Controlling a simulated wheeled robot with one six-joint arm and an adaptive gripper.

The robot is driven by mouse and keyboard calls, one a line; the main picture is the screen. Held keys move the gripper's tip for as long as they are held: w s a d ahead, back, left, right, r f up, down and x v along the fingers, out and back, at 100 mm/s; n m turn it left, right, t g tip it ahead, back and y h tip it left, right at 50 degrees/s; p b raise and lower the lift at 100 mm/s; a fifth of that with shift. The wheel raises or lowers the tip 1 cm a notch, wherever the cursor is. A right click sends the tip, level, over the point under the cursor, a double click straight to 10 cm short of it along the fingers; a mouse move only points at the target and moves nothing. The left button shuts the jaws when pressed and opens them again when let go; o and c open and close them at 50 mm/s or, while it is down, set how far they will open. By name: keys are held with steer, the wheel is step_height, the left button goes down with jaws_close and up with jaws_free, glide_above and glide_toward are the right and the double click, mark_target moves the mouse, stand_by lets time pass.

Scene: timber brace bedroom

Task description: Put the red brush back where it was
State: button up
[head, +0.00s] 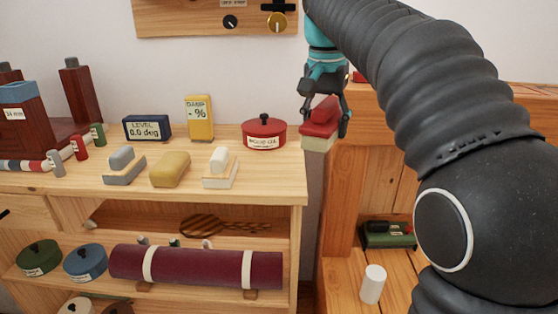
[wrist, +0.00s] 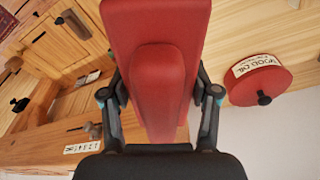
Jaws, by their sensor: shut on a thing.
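The red brush (head: 320,119), with a red back and pale bristles facing down, is held in my gripper (head: 324,108). My gripper is shut on it, with one finger on each side. The brush is in the air, just right of the right end of the wooden shelf top (head: 262,190), level with the red oil tin. In the wrist view the red brush (wrist: 155,70) fills the middle, between the two fingers (wrist: 160,98). On the shelf top stand a grey brush (head: 123,166), a yellow brush (head: 170,170) and a white brush (head: 220,168) in a row.
A red wood oil tin (head: 264,134) stands at the shelf's back right; it also shows in the wrist view (wrist: 262,82). A yellow damp meter (head: 199,118) and a dark level box (head: 147,128) stand behind the brushes. A timber frame (head: 345,150) rises at right. Bare shelf top lies right of the white brush.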

glide_above(279, 171)
steer(key=f, duration=0.5)
steer(key=shift+s+a+f, duration=0.1)
steer(key=shift+s+f, duration=0.25)
steer(key=shift+f, duration=0.05)
steer(key=shift+f+b, duration=0.7)
steer(key=shift+f, duration=1.35)
steer(key=shift+f, duration=0.1)
steer(key=o, duration=1.1)
